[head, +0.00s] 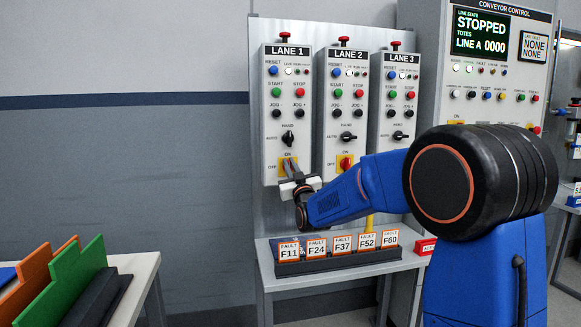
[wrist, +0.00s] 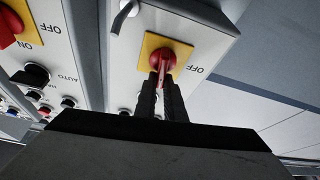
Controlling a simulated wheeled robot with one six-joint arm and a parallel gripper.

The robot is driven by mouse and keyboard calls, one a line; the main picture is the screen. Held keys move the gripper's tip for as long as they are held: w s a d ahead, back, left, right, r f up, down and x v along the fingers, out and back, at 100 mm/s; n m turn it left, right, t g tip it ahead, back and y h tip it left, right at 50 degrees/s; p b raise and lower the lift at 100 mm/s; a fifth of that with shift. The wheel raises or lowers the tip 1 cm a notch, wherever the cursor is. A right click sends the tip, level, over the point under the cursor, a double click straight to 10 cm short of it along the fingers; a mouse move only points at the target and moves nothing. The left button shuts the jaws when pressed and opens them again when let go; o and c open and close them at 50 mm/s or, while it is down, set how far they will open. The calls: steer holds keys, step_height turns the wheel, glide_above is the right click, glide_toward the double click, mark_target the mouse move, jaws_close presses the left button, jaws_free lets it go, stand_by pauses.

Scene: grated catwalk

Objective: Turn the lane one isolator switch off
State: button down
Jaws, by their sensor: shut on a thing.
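The lane one isolator switch is a red rotary handle (wrist: 166,58) on a yellow plate (wrist: 184,49) in the wrist view. Its yellow plate (head: 294,161) shows low on the LANE 1 panel (head: 268,120) in the head view, partly hidden by my gripper. My gripper (wrist: 160,84) is shut on the red handle, one dark finger on each side. The handle lies in line with the fingers, across from the OFF label at the plate's right in the wrist view. My gripper (head: 289,178) reaches up to the panel in the head view.
The LANE 2 panel (head: 326,120) and LANE 3 panel (head: 377,110) stand close to the right. A shelf (head: 345,266) with several fault cards (head: 316,247) lies below my gripper. Green and orange boards stand on a table (head: 140,265) at lower left.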

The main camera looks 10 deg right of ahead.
steer(key=n+g+y, duration=0.1)
steer(key=n, duration=0.2)
steer(key=n+y, duration=0.2)
steer(key=n, duration=0.2)
steer(key=n+g+y, duration=0.1)
steer(key=n, duration=0.3)
steer(key=shift+a+f+g+y, duration=0.3)
steer(key=shift+a+f+y, duration=0.05)
steer(key=shift+a+y, duration=0.05)
steer(key=n, duration=0.1)
steer(key=n+g, duration=0.1)
steer(key=n, duration=0.3)
steer(key=shift+a+f+g, duration=0.1)
steer(key=shift+f+g, duration=0.15)
steer(key=shift+g, duration=0.15)
steer(key=shift+f+n+g, duration=0.2)
steer(key=shift+n+g, duration=0.5)
steer(key=shift+n, duration=1)
steer(key=c, duration=1.8)
jaws_free()
steer(key=shift+c, duration=0.2)
steer(key=shift+y, duration=0.3)
